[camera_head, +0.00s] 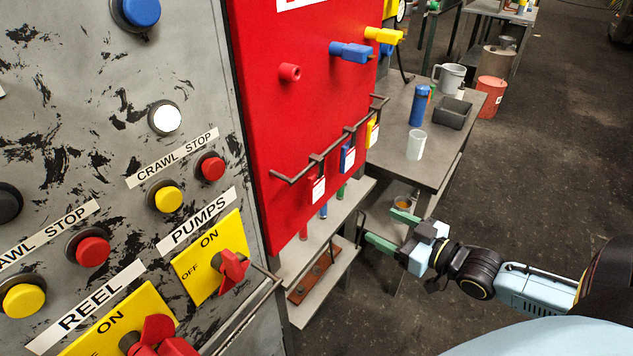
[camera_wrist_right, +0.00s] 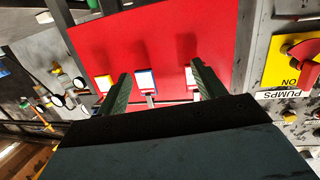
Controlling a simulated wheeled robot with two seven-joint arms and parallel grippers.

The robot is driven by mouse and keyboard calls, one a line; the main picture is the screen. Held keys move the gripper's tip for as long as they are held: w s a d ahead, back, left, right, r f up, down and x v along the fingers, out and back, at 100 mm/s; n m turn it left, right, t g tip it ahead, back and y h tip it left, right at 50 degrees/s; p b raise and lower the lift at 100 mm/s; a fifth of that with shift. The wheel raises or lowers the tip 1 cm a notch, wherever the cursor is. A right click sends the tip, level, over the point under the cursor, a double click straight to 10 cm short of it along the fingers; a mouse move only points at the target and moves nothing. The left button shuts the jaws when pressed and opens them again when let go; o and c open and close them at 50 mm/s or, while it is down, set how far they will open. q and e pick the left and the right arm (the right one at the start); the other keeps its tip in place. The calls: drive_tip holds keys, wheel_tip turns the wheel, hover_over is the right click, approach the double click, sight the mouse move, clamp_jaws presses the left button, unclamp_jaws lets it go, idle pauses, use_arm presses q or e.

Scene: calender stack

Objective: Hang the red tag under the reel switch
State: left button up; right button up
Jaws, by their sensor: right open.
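The red tag (camera_head: 317,190) with a white label hangs from the left part of the rail on the red board. In the right wrist view the red tag (camera_wrist_right: 190,77) is beside the right-hand finger, partly covered by it. The reel switch (camera_head: 155,333) is a red handle on a yellow plate at the bottom of the grey panel, cut off by the picture edge. My right gripper (camera_head: 388,228) is open and empty, right of the red tag and apart from the board. Its green fingers (camera_wrist_right: 160,70) also show in the wrist view. My left gripper is out of view.
A blue tag (camera_head: 347,157) and a yellow tag (camera_head: 371,133) hang on the same rail (camera_head: 334,146). The pumps switch (camera_head: 233,268) is above and right of the reel switch. A table (camera_head: 400,170) with a blue bottle and cups stands behind. Open floor lies at right.

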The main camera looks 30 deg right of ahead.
sight(319, 182)
drive_tip(key=a+r+n+y, duration=0.1)
drive_tip(key=a+r+y, duration=0.2)
drive_tip(key=a+r, duration=0.35)
drive_tip(key=shift+t, duration=0.3)
drive_tip(key=w, duration=0.2)
drive_tip(key=w+a+r, duration=0.1)
drive_tip(key=w, duration=0.4)
drive_tip(key=shift+w+a+r+b, duration=0.2)
drive_tip(key=shift+w+a+b, duration=0.05)
drive_tip(key=shift+w+b, duration=0.15)
drive_tip(key=x, duration=0.4)
drive_tip(key=shift+w+r, duration=0.1)
drive_tip(key=shift+r, duration=0.3)
drive_tip(key=shift+w+a, duration=0.25)
drive_tip(key=shift+w, duration=0.15)
drive_tip(key=c, duration=1.1)
drive_tip(key=shift+o, duration=0.2)
drive_tip(key=shift+r, duration=0.1)
